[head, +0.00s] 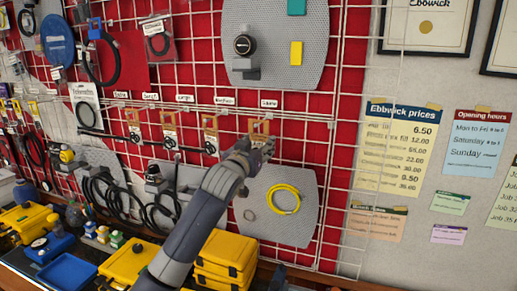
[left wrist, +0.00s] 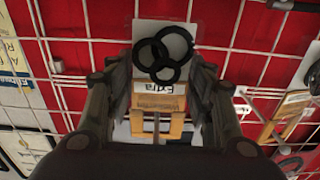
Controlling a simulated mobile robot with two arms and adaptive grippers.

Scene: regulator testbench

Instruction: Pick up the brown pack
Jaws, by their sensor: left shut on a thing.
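My left gripper (head: 258,150) is up at the wire grid wall, at the right end of a row of hanging packs. It is shut on a brown pack (head: 261,127), whose top shows just above the fingers. In the left wrist view the brown pack (left wrist: 158,124) lies between the two fingers (left wrist: 160,105), with a label reading "Extra" at its edge. A pale card with black rings (left wrist: 163,52) shows beyond it. The fingers hide part of the pack, and I cannot tell whether it is still on its hook. My right gripper is not in view.
Similar packs (head: 210,137) hang to the left on the red-backed grid. A grey panel with a yellow cable coil (head: 284,199) is below the gripper. Yellow cases (head: 228,255) stand on the bench under my arm. Price sheets (head: 400,147) are on the right wall.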

